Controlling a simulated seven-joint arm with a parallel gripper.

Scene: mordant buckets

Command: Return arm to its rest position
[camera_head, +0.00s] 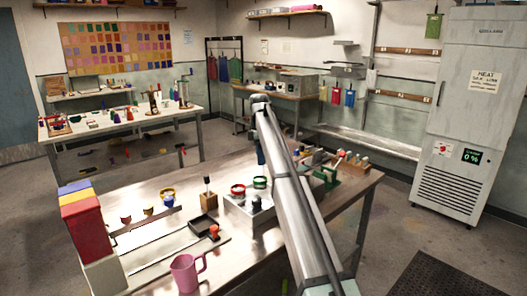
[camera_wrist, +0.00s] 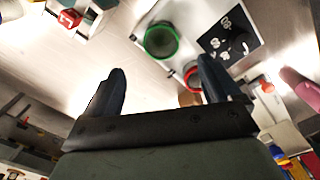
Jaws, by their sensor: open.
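My gripper (camera_wrist: 160,82) shows in the wrist view with its two dark fingers spread apart and nothing between them. Beyond the fingers are a green-rimmed bucket (camera_wrist: 161,40) and a red-rimmed bucket (camera_wrist: 192,74) beside a dark control panel (camera_wrist: 229,38). In the head view my arm reaches over the steel table (camera_head: 240,170), and its end hides the gripper tips. The red-rimmed bucket (camera_head: 238,190) and green-rimmed bucket (camera_head: 260,182) stand on a metal unit (camera_head: 240,212) left of my arm.
A pink mug (camera_head: 187,272), stacked coloured boxes (camera_head: 84,225) and small coloured cups stand at the table's left. A green device (camera_head: 326,177) and several bottles stand right of my arm. A second table (camera_head: 120,122) is behind. A tall cabinet (camera_head: 466,110) stands right.

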